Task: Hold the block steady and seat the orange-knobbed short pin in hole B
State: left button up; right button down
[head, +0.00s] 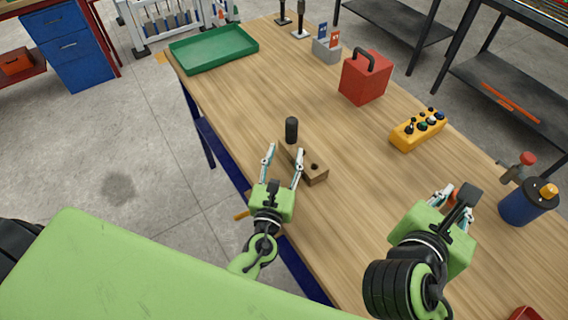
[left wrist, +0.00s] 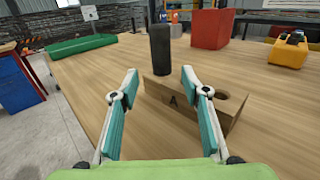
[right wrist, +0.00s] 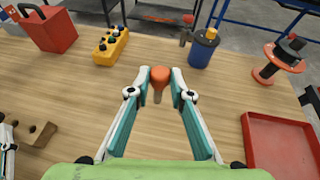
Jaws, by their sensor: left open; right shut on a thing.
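The wooden block (head: 317,176) lies on the bench, with a black-handled pin (head: 291,130) standing upright at its far end. In the left wrist view the block (left wrist: 160,92) shows a letter A and an open hole near its right end; I cannot read a B. My left gripper (head: 284,152) is open at the block's near side, its fingers apart and holding nothing. My right gripper (right wrist: 160,76) is shut on the orange-knobbed short pin (right wrist: 157,96), knob up and shank down, above the bench to the right of the block.
A yellow button box (head: 418,131), a red box (head: 365,78) and a green tray (head: 213,50) stand farther back. A blue cylinder with an orange top (head: 526,203) is right of my right gripper. A red tray (right wrist: 285,145) lies right. Bench between block and right gripper is clear.

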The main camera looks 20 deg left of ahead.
aim_at(291, 140)
pick_arm(q)
jog(key=w, duration=0.6)
jog(key=shift+w+a+f+p, duration=0.1)
jog(key=shift+w+a+p, duration=0.1)
jog(key=shift+p, duration=0.2)
jog(key=shift+w+a, duration=0.15)
jog(key=shift+w, duration=0.3)
grip_shut()
